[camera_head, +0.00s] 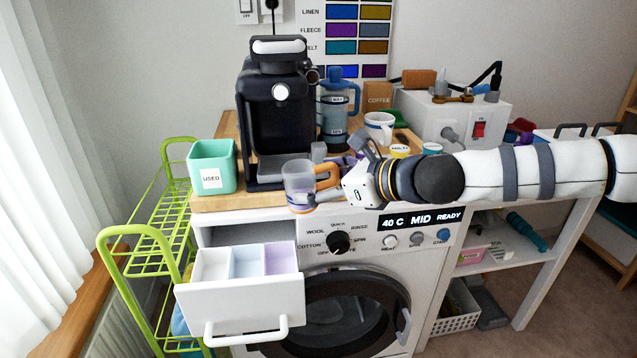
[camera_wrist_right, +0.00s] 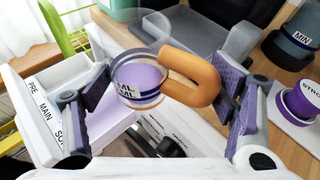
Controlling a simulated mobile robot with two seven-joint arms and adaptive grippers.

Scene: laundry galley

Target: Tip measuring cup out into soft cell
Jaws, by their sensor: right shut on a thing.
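The measuring cup (camera_head: 298,178) is clear with an orange handle and looks about upright, in front of the coffee machine. In the right wrist view the cup (camera_wrist_right: 138,88) holds something purple. My right gripper (camera_head: 345,182) is shut on the cup, with the orange handle between its pads in the wrist view. The open drawer (camera_head: 240,303) has white, pale blue and lilac cells. The lilac one, at the right, is the soft cell (camera_head: 281,259). The cup is above and to the right of it, apart from it. In the wrist view the soft label is partly hidden by a finger. My left gripper is out of view.
The washing machine (camera_head: 432,262) carries a wooden board with the black coffee machine (camera_head: 275,115). A teal "USED" bin (camera_head: 211,166) stands behind the drawer. A green wire rack (camera_head: 150,235) is at the left. The space directly above the drawer is clear.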

